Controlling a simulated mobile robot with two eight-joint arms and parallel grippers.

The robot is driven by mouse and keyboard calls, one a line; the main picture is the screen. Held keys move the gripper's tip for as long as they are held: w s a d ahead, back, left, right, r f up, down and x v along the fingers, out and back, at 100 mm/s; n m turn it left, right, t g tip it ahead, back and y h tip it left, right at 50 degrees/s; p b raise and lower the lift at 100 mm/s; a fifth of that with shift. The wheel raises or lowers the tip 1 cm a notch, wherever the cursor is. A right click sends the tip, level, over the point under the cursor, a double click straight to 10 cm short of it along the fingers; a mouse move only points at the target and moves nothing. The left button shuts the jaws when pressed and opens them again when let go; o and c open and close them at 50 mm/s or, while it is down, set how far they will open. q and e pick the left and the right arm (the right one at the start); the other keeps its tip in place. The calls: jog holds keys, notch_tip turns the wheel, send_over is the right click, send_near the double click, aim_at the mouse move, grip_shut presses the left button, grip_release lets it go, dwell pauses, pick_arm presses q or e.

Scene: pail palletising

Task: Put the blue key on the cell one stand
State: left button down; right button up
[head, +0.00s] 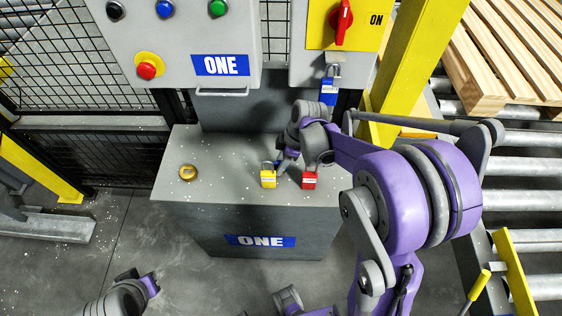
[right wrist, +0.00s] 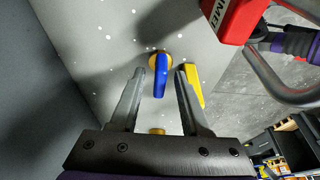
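My right gripper (head: 288,164) is low over the grey cell one stand (head: 225,190), between a yellow padlock (head: 268,180) and a red padlock (head: 309,181). In the right wrist view, my right gripper (right wrist: 160,72) is open, with a blue key-like piece (right wrist: 160,82) between its fingertips and a gap on both sides. A brass round part shows just behind the blue piece. The head view does not show the blue piece clearly; the gripper covers that spot. My left gripper is not seen; only part of my left arm shows at bottom left.
A brass ring (head: 188,172) lies at the stand's left. A blue padlock (head: 329,92) hangs under the red switch (head: 342,22). A yellow post (head: 410,75) and roller conveyor (head: 530,140) are at right. The stand's left front top is mostly clear.

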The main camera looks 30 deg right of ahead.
jog(key=shift+r, duration=0.15)
jog(key=shift+r, duration=0.3)
jog(key=v, duration=0.3)
jog(key=shift+d+f+p, duration=0.1)
jog(key=shift+p, duration=0.25)
jog(key=s+d, duration=0.2)
jog(key=d, duration=0.1)
jog(key=s+d+b, duration=0.1)
jog(key=s+d, duration=0.1)
jog(key=d, duration=0.1)
jog(key=s+d, duration=0.2)
jog(key=d, duration=0.2)
jog(key=shift+s+f, duration=0.15)
